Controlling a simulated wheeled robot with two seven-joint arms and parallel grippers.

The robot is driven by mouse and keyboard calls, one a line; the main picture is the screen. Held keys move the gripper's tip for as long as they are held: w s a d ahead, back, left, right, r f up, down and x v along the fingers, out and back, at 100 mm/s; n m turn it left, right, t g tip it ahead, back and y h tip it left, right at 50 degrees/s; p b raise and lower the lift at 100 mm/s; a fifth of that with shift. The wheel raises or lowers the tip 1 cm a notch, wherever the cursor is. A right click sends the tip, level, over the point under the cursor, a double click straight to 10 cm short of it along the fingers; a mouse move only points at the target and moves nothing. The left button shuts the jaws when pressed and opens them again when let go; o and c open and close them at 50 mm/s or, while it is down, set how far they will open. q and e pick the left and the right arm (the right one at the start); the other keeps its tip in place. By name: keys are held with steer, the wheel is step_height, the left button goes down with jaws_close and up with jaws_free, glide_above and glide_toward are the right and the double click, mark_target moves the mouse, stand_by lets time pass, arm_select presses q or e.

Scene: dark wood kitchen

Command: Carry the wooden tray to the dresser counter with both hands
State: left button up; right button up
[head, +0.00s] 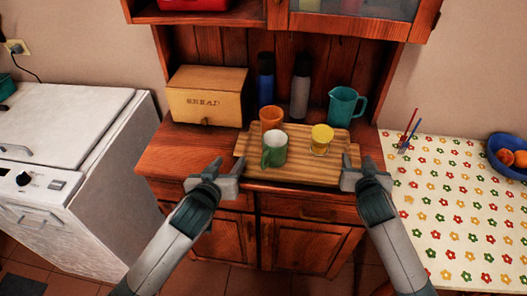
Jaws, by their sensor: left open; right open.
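The wooden tray (300,171) shows in the head view on the dresser counter (165,160), its front edge near the counter's front. An orange cup (271,117), a green mug (274,151) and a yellow cup (321,138) stand upright on it. My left gripper (228,172) is open at the tray's front left corner. My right gripper (358,172) is open at the tray's front right corner. I cannot tell whether either gripper touches the tray.
A bread box (207,96) stands left of the tray. Two bottles, one blue (265,78) and one grey (300,88), and a teal jug (345,106) stand behind it. A white appliance (70,120) is at left; a flowered table (450,220) with a blue bowl (498,158) is at right.

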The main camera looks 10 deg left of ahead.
steer(key=v, duration=1)
steer(key=shift+r, duration=0.1)
stand_by(0.3)
